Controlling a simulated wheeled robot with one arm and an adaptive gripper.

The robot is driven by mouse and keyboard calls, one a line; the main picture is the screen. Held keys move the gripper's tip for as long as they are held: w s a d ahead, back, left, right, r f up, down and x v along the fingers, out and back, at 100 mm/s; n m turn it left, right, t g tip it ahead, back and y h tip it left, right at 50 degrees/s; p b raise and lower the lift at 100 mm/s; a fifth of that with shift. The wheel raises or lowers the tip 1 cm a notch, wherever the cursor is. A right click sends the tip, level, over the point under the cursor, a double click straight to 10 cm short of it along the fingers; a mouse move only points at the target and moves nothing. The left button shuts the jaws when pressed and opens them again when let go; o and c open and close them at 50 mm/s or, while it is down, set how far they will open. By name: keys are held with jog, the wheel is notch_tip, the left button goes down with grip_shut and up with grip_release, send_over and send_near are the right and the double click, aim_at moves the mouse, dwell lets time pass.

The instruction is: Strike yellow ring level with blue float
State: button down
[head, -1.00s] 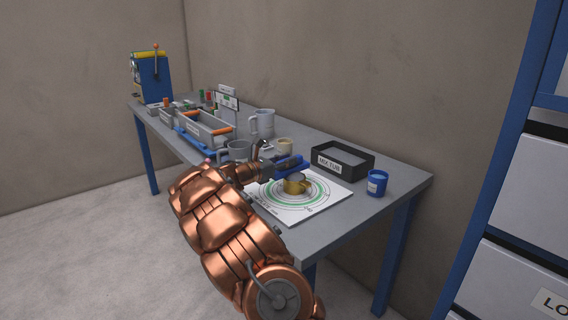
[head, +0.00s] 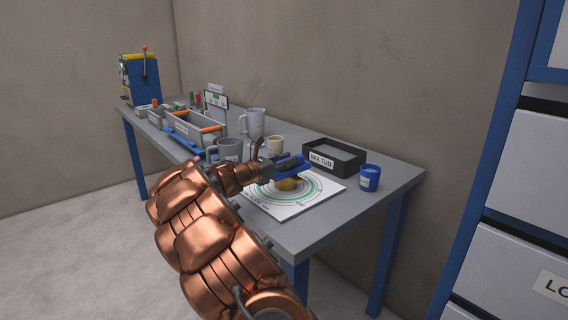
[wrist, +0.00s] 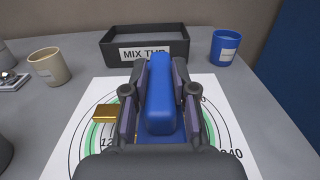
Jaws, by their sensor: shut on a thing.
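The blue float (wrist: 160,92) is a long blue bar gripped between my fingers in the wrist view. My gripper (wrist: 163,72) is shut on it; in the head view the float (head: 292,169) is over the target mat. The yellow ring (head: 288,184) stands on the white mat (head: 318,198) with printed circles, just below the float. Its top is largely hidden in the head view. In the wrist view only a gold piece of the ring (wrist: 106,112) shows left of my gripper. I cannot tell whether float and ring touch.
A black tub (head: 334,157) labelled MIX TUB stands behind the mat, with a blue cup (head: 370,178) to its right. A beige cup (head: 275,145), grey mug (head: 230,150) and tall jug (head: 252,123) stand left. The table's front right corner is clear.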

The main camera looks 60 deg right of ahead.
jog(key=shift+s+a+f+b, duration=0.1)
jog(key=shift+s+a+b, duration=0.1)
jog(key=shift+s+b, duration=0.5)
jog(key=shift+s+a+b, duration=0.2)
jog(key=shift+s+b, duration=0.4)
jog(key=shift+s, duration=0.15)
jog(key=shift+r, duration=0.2)
jog(key=shift+w+d+p, duration=0.15)
jog(key=shift+w+p, duration=0.4)
jog(key=shift+p, duration=0.2)
jog(key=w+p, duration=0.2)
jog(key=w+d+p, duration=0.1)
jog(key=w+p, duration=0.2)
jog(key=w+d+p, duration=0.1)
jog(key=w+p, duration=0.1)
jog(key=shift+w+d+f+p, duration=0.1)
jog(key=shift+w+p, duration=0.25)
notch_tip(320, 180, up, 7)
jog(key=p, duration=0.5)
dwell(0.3)
